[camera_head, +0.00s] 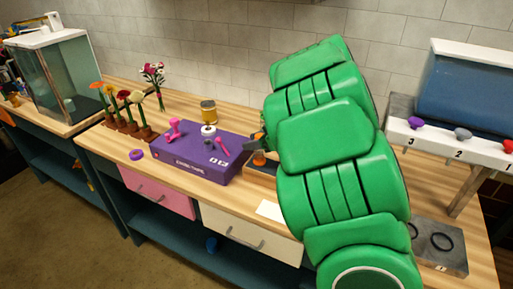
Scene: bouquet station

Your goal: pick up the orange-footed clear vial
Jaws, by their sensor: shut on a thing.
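My gripper (256,147) shows as a small grey piece at the left side of my large green arm, which hides most of it. It is shut on the orange-footed clear vial (259,158), low over a brown wooden holder (262,170) on the bench. Only the orange foot of the vial shows clearly; its clear body is hidden or too small to make out. I cannot tell whether the foot is clear of the holder.
Potted flowers (125,112) stand farther left. A white numbered rack (455,146) is at right. A white card (270,210) lies near the front edge.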

